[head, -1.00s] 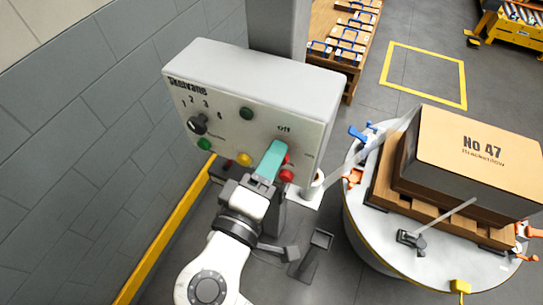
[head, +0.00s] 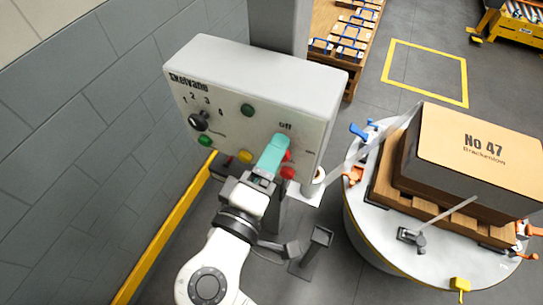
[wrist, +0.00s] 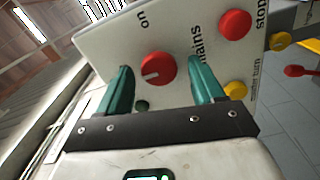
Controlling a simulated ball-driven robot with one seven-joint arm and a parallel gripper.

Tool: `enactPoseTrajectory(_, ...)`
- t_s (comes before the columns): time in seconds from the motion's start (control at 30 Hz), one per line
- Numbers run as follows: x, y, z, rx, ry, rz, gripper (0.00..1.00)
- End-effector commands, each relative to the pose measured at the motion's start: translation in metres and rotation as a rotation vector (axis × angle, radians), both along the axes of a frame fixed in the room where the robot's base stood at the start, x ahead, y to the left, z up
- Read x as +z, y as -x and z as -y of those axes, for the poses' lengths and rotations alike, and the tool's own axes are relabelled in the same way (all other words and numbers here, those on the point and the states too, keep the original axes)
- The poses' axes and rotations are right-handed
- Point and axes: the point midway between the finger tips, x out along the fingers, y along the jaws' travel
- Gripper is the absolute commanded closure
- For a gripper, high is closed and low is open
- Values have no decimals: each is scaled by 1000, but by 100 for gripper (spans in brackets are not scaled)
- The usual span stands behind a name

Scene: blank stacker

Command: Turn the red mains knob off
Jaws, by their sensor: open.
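The red mains knob (wrist: 158,68) shows in the wrist view on the pale panel face, between my two teal fingers. It carries a white mark on its lower left side, pointing away from the "on" lettering above it. My gripper (wrist: 161,70) is open, one finger on each side of the knob; I cannot tell whether either touches it. In the head view my gripper (head: 279,145) is at the panel's lower right, under the word "off", and its fingers hide most of the knob. The control box (head: 260,72) stands on a grey column.
A red stop button (wrist: 235,23) and a yellow button (wrist: 235,90) sit right of the knob in the wrist view. A black selector knob (head: 198,122) and green buttons are farther left. A round table (head: 385,255) with a carton (head: 478,145) stands at right.

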Motion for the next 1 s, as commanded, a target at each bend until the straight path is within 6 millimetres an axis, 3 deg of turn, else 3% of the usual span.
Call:
enactPoseTrajectory(0.17, -3, 17, -8, 5, 0, 0, 33)
enactPoseTrajectory(0.6, -2, 89, -34, 4, -1, 0, 33)
enactPoseTrajectory(1.0, 0, 101, -37, 2, 1, 0, 33)
